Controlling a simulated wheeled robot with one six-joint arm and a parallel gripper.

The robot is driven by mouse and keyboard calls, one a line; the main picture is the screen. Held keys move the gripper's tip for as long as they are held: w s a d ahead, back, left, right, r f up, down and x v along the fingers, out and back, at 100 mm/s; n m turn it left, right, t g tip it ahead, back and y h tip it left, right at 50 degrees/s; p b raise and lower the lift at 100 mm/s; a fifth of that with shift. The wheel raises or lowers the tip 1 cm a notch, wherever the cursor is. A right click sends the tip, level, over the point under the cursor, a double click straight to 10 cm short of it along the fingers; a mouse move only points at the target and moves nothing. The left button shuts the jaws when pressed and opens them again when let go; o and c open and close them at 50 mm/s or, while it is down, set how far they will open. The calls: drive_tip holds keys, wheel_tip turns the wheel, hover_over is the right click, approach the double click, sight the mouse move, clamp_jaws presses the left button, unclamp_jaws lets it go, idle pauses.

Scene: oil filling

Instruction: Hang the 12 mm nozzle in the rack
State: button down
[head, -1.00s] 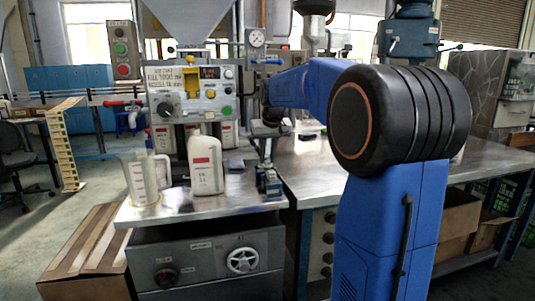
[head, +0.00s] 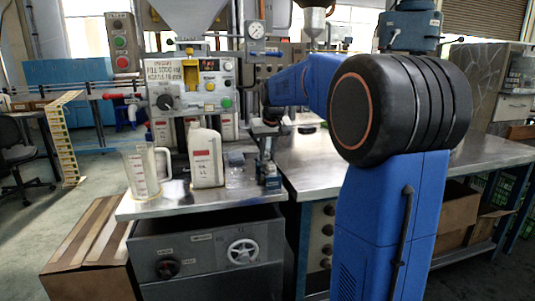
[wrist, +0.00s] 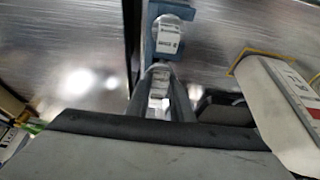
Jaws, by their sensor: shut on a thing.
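My gripper (wrist: 160,98) points down in the wrist view, its two fingers close together around a small shiny metal piece with a pale label (wrist: 159,82). I take this piece to be the nozzle; its size marking is not readable. Just beyond it is a blue rack or stand (wrist: 188,14) with a round metal part bearing a white label (wrist: 168,36). I cannot tell whether the held piece touches the rack. In the head view, a small blue stand (head: 269,181) is at the counter's right edge, with my gripper (head: 267,143) above it; the fingertips are too small to judge.
A white jug with a red label (head: 205,158) stands left of the blue stand, and it is close on the right in the wrist view (wrist: 275,110). A clear measuring jug (head: 143,172) is further left. The filling machine (head: 190,82) rises behind. The right worktable (head: 320,170) has free room.

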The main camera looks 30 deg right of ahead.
drive_tip(key=shift+f, duration=0.65)
drive_tip(key=c, duration=1.5)
unclamp_jaws()
drive_tip(key=shift+r, duration=0.15)
drive_tip(key=v, duration=1.7)
drive_tip(key=shift+a+r, duration=0.1)
drive_tip(key=shift+r, duration=0.2)
drive_tip(key=shift+s+a, duration=0.1)
drive_tip(key=shift+s, duration=0.05)
drive_tip(key=s+a+f+n, duration=0.1)
drive_tip(key=s+a+f, duration=0.4)
drive_tip(key=s+f, duration=0.5)
drive_tip(key=s+a+f+n, duration=0.1)
drive_tip(key=s+a+f, duration=0.4)
drive_tip(key=s+f, duration=0.4)
drive_tip(key=s+a+f+n+y, duration=0.1)
drive_tip(key=s+a+f, duration=0.5)
drive_tip(key=s+f, duration=0.4)
drive_tip(key=shift+s+a+f, duration=0.1)
drive_tip(key=shift+s+f, duration=0.05)
drive_tip(key=shift+s, duration=0.65)
drive_tip(key=shift+s+f, duration=0.2)
drive_tip(key=shift+s, duration=0.6)
